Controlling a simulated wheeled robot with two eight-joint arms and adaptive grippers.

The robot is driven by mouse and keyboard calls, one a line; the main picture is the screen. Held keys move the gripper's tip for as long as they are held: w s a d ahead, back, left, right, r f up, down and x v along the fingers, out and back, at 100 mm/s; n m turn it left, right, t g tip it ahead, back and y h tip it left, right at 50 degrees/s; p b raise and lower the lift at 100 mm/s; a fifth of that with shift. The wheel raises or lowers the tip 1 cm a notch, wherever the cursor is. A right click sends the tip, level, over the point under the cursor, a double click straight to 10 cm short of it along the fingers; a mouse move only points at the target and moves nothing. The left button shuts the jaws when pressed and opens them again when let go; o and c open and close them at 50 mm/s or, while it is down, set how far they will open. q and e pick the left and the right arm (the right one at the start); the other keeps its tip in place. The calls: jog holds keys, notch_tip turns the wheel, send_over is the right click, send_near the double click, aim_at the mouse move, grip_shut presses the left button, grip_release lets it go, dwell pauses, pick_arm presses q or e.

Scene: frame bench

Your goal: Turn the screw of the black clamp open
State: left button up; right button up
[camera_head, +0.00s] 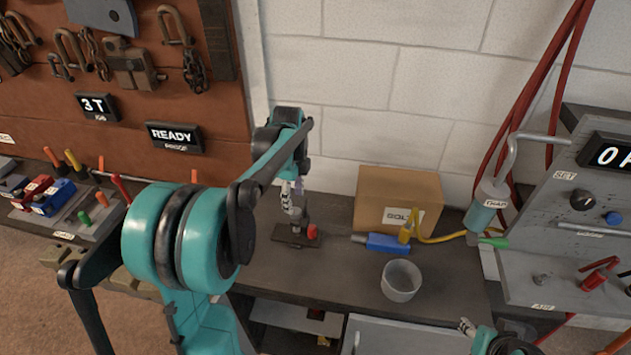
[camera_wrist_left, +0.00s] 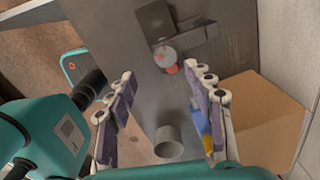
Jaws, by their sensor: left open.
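The black clamp (camera_head: 292,238) lies on the grey bench, with a red part at its right end. In the left wrist view the clamp (camera_wrist_left: 183,46) shows as a dark plate and bar, with a round grey screw head (camera_wrist_left: 165,56) and red bits beside it. My left gripper (camera_head: 292,204) hangs just above the clamp and partly hides it. In its wrist view the two fingers (camera_wrist_left: 162,76) are spread wide with nothing between them; the screw head appears just beyond the tips. Part of my right arm's end (camera_head: 488,340) shows at the bottom right edge; its jaws are unclear.
A cardboard box (camera_head: 397,200) stands against the wall, behind a blue tool (camera_head: 387,243) with a yellow cable. A grey cup (camera_head: 401,281) stands front right of the clamp. A sloped panel (camera_head: 570,215) bounds the right side. Bare bench lies in front of the clamp.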

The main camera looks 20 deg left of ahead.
aim_at(295, 211)
pick_arm(q)
jog(key=shift+w+a+m, duration=0.25)
jog(key=shift+w+m, duration=0.05)
jog(key=shift+w, duration=0.3)
jog(key=shift+w+f, duration=0.15)
jog(key=shift+f, duration=0.2)
jog(key=f+b, duration=0.2)
jog(key=f, duration=0.5)
jog(key=shift+s, duration=0.2)
jog(key=shift+d, duration=0.1)
jog(key=c, duration=1.2)
